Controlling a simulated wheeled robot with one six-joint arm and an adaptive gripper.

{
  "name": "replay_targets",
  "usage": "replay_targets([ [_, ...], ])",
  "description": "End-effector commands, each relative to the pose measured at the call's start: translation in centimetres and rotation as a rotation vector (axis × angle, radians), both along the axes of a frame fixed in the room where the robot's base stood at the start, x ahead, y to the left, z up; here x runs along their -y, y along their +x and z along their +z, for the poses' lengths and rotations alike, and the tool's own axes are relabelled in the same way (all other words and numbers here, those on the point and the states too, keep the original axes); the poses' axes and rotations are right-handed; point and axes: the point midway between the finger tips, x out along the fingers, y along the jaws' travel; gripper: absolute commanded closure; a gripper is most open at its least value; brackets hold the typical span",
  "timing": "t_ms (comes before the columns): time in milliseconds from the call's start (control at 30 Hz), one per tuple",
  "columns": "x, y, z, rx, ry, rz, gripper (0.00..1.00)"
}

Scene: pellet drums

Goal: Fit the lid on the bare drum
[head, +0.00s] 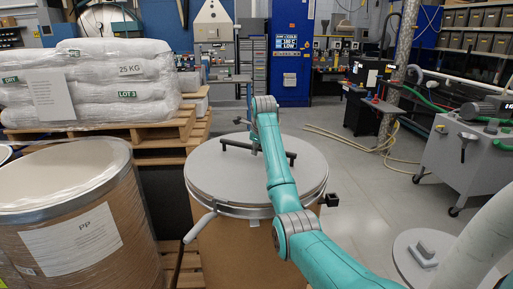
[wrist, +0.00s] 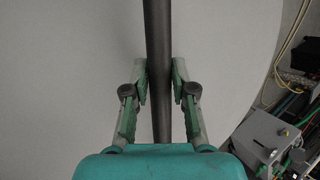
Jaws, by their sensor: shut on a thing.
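A round grey lid (head: 215,172) lies level at the top of the brown middle drum (head: 232,255). A dark bar handle (head: 232,145) runs across the lid. My gripper (wrist: 160,78) is shut on this handle (wrist: 157,25), with one finger on each side of it; the pale lid top (wrist: 70,80) fills most of the wrist view. A metal ring with a lever (head: 199,226) shows around the drum's top edge. I cannot tell if the lid is fully seated or slightly raised. My arm hides part of the lid and its right front edge.
A drum marked PP (head: 80,235) stands close on the left. Wrapped white sacks (head: 110,85) lie on a wooden pallet (head: 155,140) behind it. A grey wheeled machine (head: 465,160) stands at the right. The floor (head: 365,190) between is clear, with yellow hoses (head: 350,145) farther back.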

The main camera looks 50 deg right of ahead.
Motion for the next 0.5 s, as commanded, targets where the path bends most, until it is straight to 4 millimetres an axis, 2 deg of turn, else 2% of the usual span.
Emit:
replay_targets([
  [367,0.04,0.04,0.26,0.004,-0.004,0.0,1.0],
  [400,0.05,0.05,0.27,0.004,-0.004,0.0,0.65],
  [467,0.04,0.05,0.25,0.004,-0.004,0.0,0.5],
  [500,0.04,0.04,0.21,0.004,-0.003,0.0,0.45],
])
